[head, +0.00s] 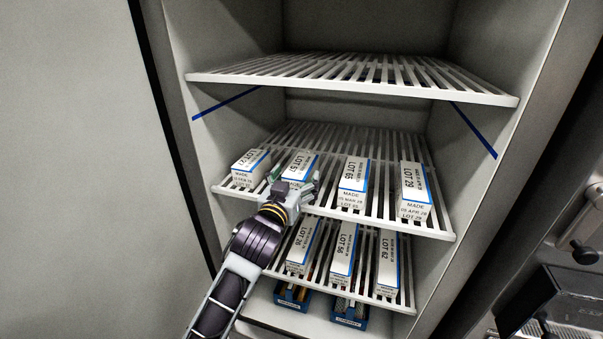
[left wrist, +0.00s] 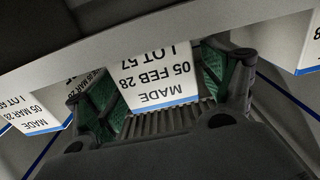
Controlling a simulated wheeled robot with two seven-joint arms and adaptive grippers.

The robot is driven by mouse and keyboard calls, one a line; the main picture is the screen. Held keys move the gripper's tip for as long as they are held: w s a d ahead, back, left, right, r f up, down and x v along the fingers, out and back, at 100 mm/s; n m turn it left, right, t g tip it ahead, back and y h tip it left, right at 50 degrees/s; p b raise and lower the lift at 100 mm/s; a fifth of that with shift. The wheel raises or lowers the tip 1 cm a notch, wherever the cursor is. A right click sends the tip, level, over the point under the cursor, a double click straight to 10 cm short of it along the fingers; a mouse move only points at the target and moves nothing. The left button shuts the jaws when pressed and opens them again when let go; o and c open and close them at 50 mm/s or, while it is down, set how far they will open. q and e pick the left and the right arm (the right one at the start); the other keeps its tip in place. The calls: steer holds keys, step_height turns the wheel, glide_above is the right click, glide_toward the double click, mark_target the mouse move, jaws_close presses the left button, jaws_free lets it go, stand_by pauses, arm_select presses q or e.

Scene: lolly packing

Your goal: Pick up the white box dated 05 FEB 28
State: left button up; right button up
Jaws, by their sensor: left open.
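The white box dated 05 FEB 28 (head: 301,164), marked LOT 57, stands on the middle wire shelf, second from the left. In the left wrist view the box (left wrist: 158,75) appears upside down, with its date and a blue stripe readable. My left gripper (head: 293,186) is at the front of this box and hides its lower front in the head view. In the left wrist view its green-padded fingers are open, one on either side of the box. I cannot tell whether either pad touches it. My right gripper is not in view.
On the same shelf (head: 430,233), a LOT 27 box (head: 250,166) stands left, and LOT 65 (head: 353,182) and LOT 29 (head: 414,190) boxes stand right. The lower shelf holds more white boxes (head: 343,250). Blue bins (head: 348,316) sit below. The upper shelf (head: 350,84) is empty.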

arm_select(q)
steer(key=shift+x, duration=1.45)
steer(key=shift+c, duration=0.5)
steer(key=c, duration=1.1)
